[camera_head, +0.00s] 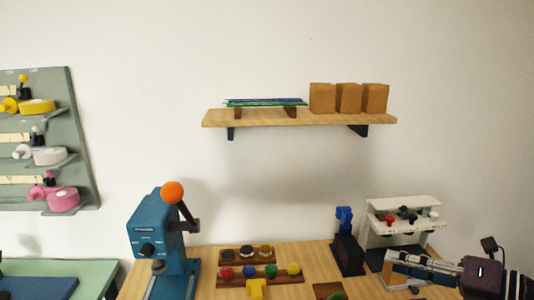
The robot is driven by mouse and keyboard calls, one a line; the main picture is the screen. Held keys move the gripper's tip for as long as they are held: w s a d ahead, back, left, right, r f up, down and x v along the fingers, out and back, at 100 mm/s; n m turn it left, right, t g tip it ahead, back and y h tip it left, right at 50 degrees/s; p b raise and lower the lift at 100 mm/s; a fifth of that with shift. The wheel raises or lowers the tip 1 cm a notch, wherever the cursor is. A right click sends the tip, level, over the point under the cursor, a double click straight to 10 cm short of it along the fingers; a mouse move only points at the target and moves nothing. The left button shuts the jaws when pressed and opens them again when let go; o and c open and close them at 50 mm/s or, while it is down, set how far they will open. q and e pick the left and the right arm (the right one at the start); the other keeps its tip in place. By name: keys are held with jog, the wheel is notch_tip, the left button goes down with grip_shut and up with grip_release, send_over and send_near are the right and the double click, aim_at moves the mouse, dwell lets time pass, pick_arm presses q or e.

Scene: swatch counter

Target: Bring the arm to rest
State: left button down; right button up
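My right gripper (392,264) comes in from the lower right edge and points left. It is low over the right part of the wooden counter (322,272), in front of a white stand (402,203). Its silver and dark fingers overlap the lower part of that stand in the picture. I see nothing clearly held in it, but the gap between its fingertips is too small to make out. My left gripper is not in view.
A blue machine with an orange knob (172,192) stands at the counter's left. Wooden strips with coloured knobs (246,275) lie mid-counter. A black and blue device (346,252) stands beside the white stand. A wall shelf (290,117) holds brown boxes. A pegboard (85,130) hangs left.

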jog(key=a+r+m+t+y, duration=0.1)
jog(key=a+r+m+t, duration=0.2)
jog(key=m+t, duration=0.1)
jog(key=s+d+f+m+h, duration=0.2)
jog(key=d+f+m+h, duration=0.2)
jog(key=f+m+h, duration=0.6)
jog(key=s+d+f+m+h, duration=0.35)
jog(key=f+m+h, duration=0.2)
jog(key=m, duration=0.85)
jog(key=s+a+f+m+g+y, duration=0.2)
jog(key=s+a+f+g, duration=0.35)
jog(key=s+f, duration=0.4)
jog(key=s+a+f+m+g+y, duration=0.2)
jog(key=s+a+f+g, duration=0.4)
jog(key=s, duration=0.6)
notch_tip(320, 180, down, 32)
jog(key=s+a+b, duration=0.2)
jog(key=b, duration=0.3)
jog(key=s+d+f+g+b, duration=0.1)
jog(key=s+f+b, duration=0.1)
jog(key=s+f, duration=0.7)
jog(key=s+d+f+g+b, duration=0.1)
jog(key=s+d+f+b, duration=0.1)
jog(key=s+f, duration=0.6)
notch_tip(320, 180, down, 5)
jog(key=shift+s+d+r+n+b, duration=0.1)
jog(key=shift+s+d+n+b, duration=0.15)
jog(key=shift+s+n+b, duration=0.15)
